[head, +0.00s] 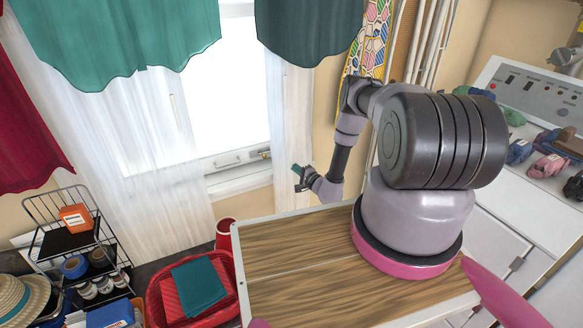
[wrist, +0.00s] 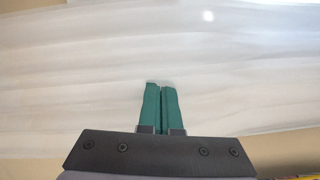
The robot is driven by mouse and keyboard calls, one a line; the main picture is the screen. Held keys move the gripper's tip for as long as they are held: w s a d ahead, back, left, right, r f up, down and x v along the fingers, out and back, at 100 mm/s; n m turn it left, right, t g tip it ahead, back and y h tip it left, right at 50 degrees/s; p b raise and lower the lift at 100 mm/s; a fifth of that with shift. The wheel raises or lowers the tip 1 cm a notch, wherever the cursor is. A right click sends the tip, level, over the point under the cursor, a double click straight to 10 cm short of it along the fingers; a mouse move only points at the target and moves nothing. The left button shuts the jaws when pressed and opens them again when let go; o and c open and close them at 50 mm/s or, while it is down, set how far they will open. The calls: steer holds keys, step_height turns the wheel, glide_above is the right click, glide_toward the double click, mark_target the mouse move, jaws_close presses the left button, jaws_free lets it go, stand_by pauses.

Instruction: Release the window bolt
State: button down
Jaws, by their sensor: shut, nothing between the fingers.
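The window bolt (head: 264,154) is a small metal piece at the right end of the window's lower frame in the head view. A handle (head: 228,162) sits on the same rail to its left. The bright window (head: 225,90) stands behind sheer white curtains. My gripper (head: 296,168) is to the right of the bolt and a little lower in the picture, apart from it. Its green fingers (wrist: 161,108) are together and empty in the wrist view, in front of the pale curtain (wrist: 225,55). The bolt is not visible in the wrist view.
A red basket (head: 160,304) with folded cloths and a red cup (head: 225,232) stand below the window. A wire rack (head: 45,213) is at the left. A control panel (head: 540,90) and bundled yarns (head: 550,166) are at the right.

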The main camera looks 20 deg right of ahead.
mark_target(259, 155)
steer(key=x, duration=0.6)
steer(key=a, duration=0.3)
steer(key=shift+s+r, duration=0.25)
steer(key=shift+s+a+r, duration=0.1)
steer(key=shift+a, duration=0.3)
steer(key=a, duration=0.3)
steer(key=shift+s+a, duration=0.2)
steer(key=shift+s, duration=0.2)
